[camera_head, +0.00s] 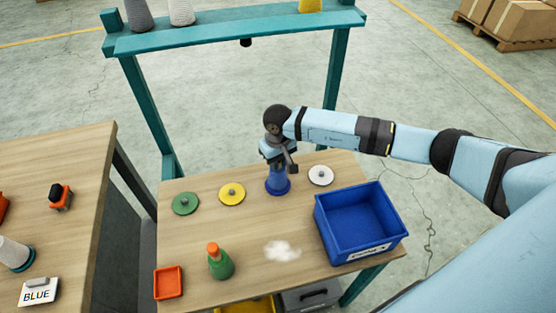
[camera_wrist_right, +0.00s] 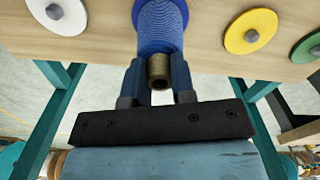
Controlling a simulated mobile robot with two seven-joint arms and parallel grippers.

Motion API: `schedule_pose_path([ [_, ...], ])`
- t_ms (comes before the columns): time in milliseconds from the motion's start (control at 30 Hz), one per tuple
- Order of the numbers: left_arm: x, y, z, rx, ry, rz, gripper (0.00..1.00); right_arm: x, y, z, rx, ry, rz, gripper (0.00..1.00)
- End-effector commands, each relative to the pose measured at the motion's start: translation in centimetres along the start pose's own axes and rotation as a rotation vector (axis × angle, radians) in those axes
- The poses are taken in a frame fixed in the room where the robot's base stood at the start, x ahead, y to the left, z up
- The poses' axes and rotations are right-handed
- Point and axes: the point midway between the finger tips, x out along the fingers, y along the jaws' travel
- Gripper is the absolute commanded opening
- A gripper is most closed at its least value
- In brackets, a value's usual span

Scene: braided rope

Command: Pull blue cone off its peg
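The blue cone (camera_head: 277,180) stands upright on the table, on a wide blue base, between the yellow disc and the white disc. Its peg is hidden inside it. My right gripper (camera_head: 278,160) is over the cone's top. In the right wrist view the cone (camera_wrist_right: 161,22) shows with a brown tube end (camera_wrist_right: 158,70) between the two fingers (camera_wrist_right: 158,76). The fingers lie close against both sides of the cone's upper end and look shut on it. My left gripper is out of view.
Green (camera_head: 185,203), yellow (camera_head: 231,194) and white (camera_head: 321,175) discs with short pegs flank the cone. A blue crate (camera_head: 393,232) is at the right. A green bottle-shaped cone (camera_head: 220,264) and red tray (camera_head: 169,282) are nearer. A teal rack (camera_head: 240,37) stands behind.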

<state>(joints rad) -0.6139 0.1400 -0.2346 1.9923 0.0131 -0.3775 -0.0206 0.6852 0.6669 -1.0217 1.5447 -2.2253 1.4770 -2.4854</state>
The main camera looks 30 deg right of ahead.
Motion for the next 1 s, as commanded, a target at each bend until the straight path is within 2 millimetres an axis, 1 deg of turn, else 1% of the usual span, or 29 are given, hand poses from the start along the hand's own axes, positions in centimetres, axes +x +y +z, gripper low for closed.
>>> schedule_pose_path([
  [33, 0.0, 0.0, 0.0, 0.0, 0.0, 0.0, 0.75, 0.0, 0.0, 0.0, 0.0, 0.0, 0.0, 0.0],
  [67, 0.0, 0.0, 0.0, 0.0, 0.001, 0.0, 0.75, 0.0, 0.0, 0.0, 0.0, 0.0, 0.0, 0.22],
  [100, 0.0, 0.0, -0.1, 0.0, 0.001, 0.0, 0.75, 0.0, 0.0, 0.0, 0.0, 0.0, 0.0, 0.12],
  [167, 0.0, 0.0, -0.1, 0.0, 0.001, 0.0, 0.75, 0.0, 0.0, 0.0, 0.0, 0.0, 0.0, 0.0],
  [600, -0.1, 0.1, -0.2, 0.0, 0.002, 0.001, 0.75, -0.7, 0.0, -0.1, 0.0, 0.002, -0.001, 0.0],
  [767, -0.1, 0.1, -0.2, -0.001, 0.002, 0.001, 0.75, -0.6, 0.0, -0.1, 0.0, 0.001, -0.001, 0.0],
  [1000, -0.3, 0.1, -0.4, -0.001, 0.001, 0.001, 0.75, -1.3, 0.0, -0.1, 0.0, 0.001, 0.0, 0.0],
])
